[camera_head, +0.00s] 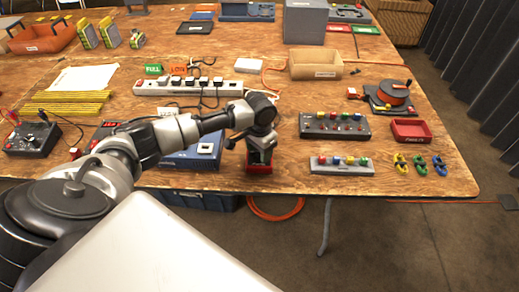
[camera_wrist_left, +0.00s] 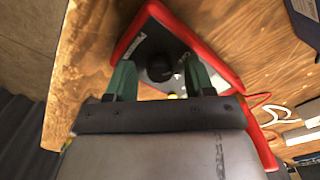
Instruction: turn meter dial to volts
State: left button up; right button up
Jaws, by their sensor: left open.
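The meter (camera_head: 260,168) is a dark box with red edges at the front edge of the wooden table in the head view. It also shows in the left wrist view, where its red rim (camera_wrist_left: 218,64) frames a dark face. Its round black dial (camera_wrist_left: 160,67) sits on that face. My left gripper (camera_head: 256,141) is over the meter. In the wrist view its two green fingers (camera_wrist_left: 158,66) are open, one on each side of the dial. I cannot tell whether they touch it. The dial's setting is too small to read. My right gripper is not in view.
A blue box (camera_head: 196,152) stands just left of the meter. A black panel with coloured knobs (camera_head: 334,126) and a grey block with coloured buttons (camera_head: 341,166) lie to the right. A white power strip (camera_head: 187,87) lies behind. The table's front edge is close to the meter.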

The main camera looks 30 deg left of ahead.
pick_arm(q)
jog(key=c, duration=0.9)
jog(key=shift+r+m+p, duration=0.25)
jog(key=shift+m+p, duration=0.95)
jog(key=shift+p, duration=0.25)
jog(key=m+p, duration=0.1)
jog(key=m, duration=0.1)
jog(key=shift+m+p, duration=0.4)
jog(key=m+p, duration=0.1)
jog(key=m, duration=0.2)
jog(key=shift+f, duration=0.15)
jog(key=shift+m+p, duration=0.45)
jog(key=shift+m, duration=1.25)
jog(key=o, duration=0.9)
